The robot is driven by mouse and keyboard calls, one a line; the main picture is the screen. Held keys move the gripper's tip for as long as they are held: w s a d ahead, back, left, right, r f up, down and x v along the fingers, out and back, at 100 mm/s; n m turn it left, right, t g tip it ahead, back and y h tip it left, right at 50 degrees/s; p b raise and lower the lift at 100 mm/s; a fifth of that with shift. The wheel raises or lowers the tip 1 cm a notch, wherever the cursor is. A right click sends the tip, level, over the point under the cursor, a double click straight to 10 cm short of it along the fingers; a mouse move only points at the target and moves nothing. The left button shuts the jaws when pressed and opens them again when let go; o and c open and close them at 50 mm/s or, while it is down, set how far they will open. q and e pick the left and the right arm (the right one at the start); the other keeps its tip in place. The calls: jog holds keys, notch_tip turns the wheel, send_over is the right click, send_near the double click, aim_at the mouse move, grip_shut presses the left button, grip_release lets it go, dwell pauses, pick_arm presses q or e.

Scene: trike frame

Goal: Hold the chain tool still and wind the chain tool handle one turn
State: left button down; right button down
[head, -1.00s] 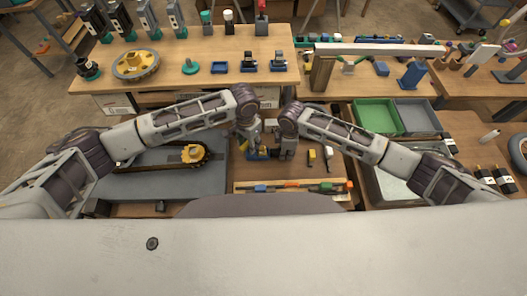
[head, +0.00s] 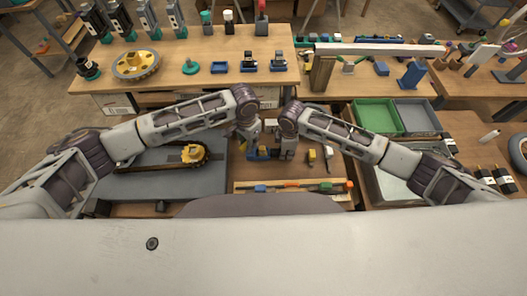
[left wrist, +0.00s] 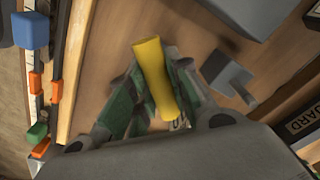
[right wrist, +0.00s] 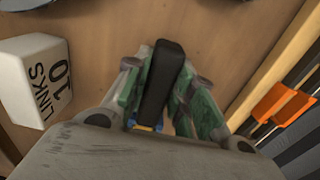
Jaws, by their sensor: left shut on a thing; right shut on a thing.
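The blue chain tool (head: 258,153) is low on the near table, between my two grippers, and mostly hidden by them. My left gripper (head: 247,142) is shut on a yellow bar (left wrist: 152,72), which looks like the chain tool handle. The yellow bar leans slightly in the left wrist view. My right gripper (head: 287,150) is shut on a black upright bar (right wrist: 162,78), which seems to be part of the tool. A little blue and yellow shows below the black bar in the right wrist view. How the two bars join is hidden.
A chain around a yellow sprocket (head: 193,154) lies on a grey mat (head: 190,182) at left. A white "10 LINKS" block (right wrist: 35,80) is near my right gripper. A wooden rack (head: 290,187) of coloured pieces lies in front. A green bin (head: 375,117) is at right.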

pick_arm(q)
jog(key=shift+m, duration=11.9)
jog(key=c, duration=1.2)
grip_release()
jog(key=shift+c, duration=0.2)
jog(key=shift+r, duration=0.15)
